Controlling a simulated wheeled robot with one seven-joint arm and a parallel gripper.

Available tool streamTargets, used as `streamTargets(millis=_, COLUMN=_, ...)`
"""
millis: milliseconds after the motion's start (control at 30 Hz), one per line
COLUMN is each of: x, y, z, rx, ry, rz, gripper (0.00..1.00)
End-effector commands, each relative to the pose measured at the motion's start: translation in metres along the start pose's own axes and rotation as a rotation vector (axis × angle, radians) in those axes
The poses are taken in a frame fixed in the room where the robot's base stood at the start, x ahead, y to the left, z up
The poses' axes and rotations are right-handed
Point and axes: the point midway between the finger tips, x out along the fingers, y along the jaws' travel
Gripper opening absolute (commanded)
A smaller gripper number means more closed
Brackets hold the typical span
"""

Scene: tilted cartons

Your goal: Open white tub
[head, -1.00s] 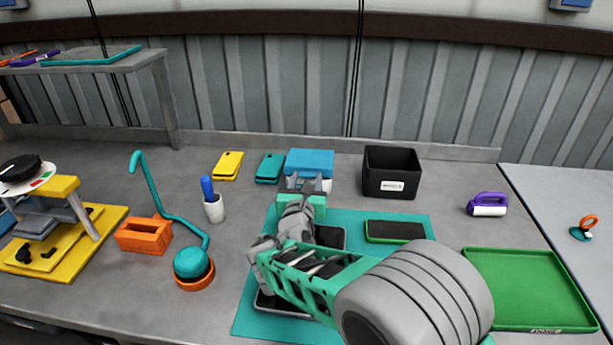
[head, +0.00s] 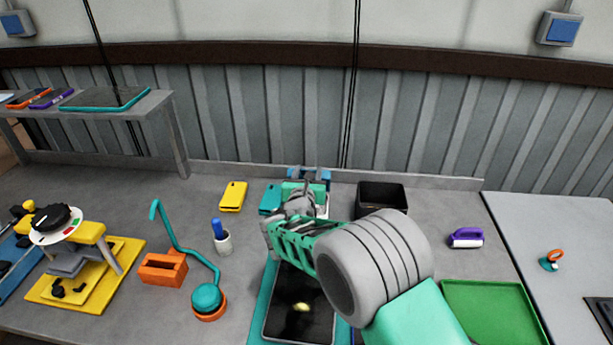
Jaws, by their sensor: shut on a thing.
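The white tub (head: 323,211) stands at the back of the bench, mostly hidden behind my gripper and arm; only a pale part of its side shows. Its blue lid (head: 322,173) shows just past my fingertips as a narrow band and looks tilted up, though its exact angle is hard to tell. My gripper (head: 308,183) is at the lid, shut on it, with the fingers partly hidden by the gripper's own body. The inside of the tub cannot be seen.
A black bin (head: 382,196) stands close to the right of the tub. Teal (head: 270,200) and yellow (head: 233,196) phone-like items lie to its left.

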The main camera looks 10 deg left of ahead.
Motion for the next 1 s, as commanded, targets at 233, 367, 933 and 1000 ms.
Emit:
streamTargets(millis=233, x=0.033, y=-0.001, z=0.039, rx=0.008, ry=0.219, rz=-0.001, gripper=0.00)
streamTargets(millis=367, x=0.052, y=-0.001, z=0.043, rx=0.008, ry=0.343, rz=0.000, gripper=0.00)
streamTargets(millis=933, x=0.095, y=0.000, z=0.041, rx=0.008, ry=0.634, rz=0.001, gripper=0.00)
streamTargets(millis=1000, x=0.097, y=0.000, z=0.042, rx=0.009, ry=0.648, rz=0.000, gripper=0.00)
